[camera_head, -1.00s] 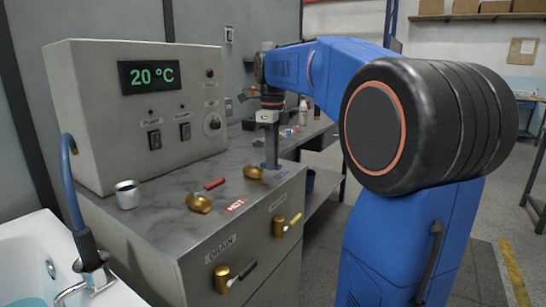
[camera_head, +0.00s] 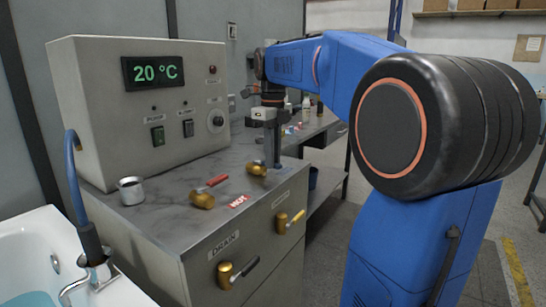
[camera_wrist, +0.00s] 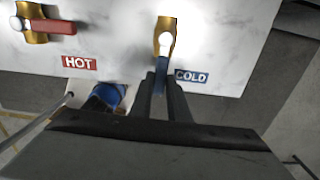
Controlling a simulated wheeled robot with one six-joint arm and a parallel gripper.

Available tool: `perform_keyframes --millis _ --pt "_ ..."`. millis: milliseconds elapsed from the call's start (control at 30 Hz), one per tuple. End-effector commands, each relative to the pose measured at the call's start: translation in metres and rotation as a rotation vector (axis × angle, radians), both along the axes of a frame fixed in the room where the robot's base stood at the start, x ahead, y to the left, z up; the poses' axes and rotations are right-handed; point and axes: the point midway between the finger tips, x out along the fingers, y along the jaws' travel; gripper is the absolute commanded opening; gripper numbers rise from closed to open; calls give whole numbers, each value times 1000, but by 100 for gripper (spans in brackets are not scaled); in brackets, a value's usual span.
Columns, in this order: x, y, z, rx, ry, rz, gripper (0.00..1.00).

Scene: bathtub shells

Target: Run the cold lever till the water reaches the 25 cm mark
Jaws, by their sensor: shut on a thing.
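The cold lever (camera_wrist: 165,38) is a brass valve with a blue handle, beside the blue COLD label (camera_wrist: 191,76) in the wrist view. My gripper (camera_wrist: 160,86) is shut on the blue handle, which points from the valve toward the gripper. In the head view my gripper (camera_head: 272,150) reaches down at the far right of the counter, just right of the brass cold valve (camera_head: 257,168). The tub (camera_head: 28,232) is at the lower left, with some blue water (camera_head: 50,284) showing. No depth mark is readable.
The red-handled hot lever (camera_head: 203,196) sits left of the HOT label (camera_head: 238,201). A metal cup (camera_head: 131,191) stands on the counter (camera_head: 165,207). The control box (camera_head: 140,110) reads 20 °C. The drain lever (camera_head: 236,272) is on the cabinet front.

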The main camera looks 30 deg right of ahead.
Motion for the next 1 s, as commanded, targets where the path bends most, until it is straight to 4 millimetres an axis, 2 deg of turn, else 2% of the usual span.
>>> perform_keyframes --millis 33,67,100,133,433,567,667,1000 --pt "0 1 0 1 -1 -1 0" --pt "0 1 0 1 -1 -1 20" --pt "0 1 0 1 -1 -1 30" --pt "0 0 0 1 -1 0 34" --pt "0 0 1 1 -1 0 34" --pt "1 0 8 1 -2 0 34" --pt "1 0 22 1 -2 0 34" --pt "1 0 89 0 -3 0 34"
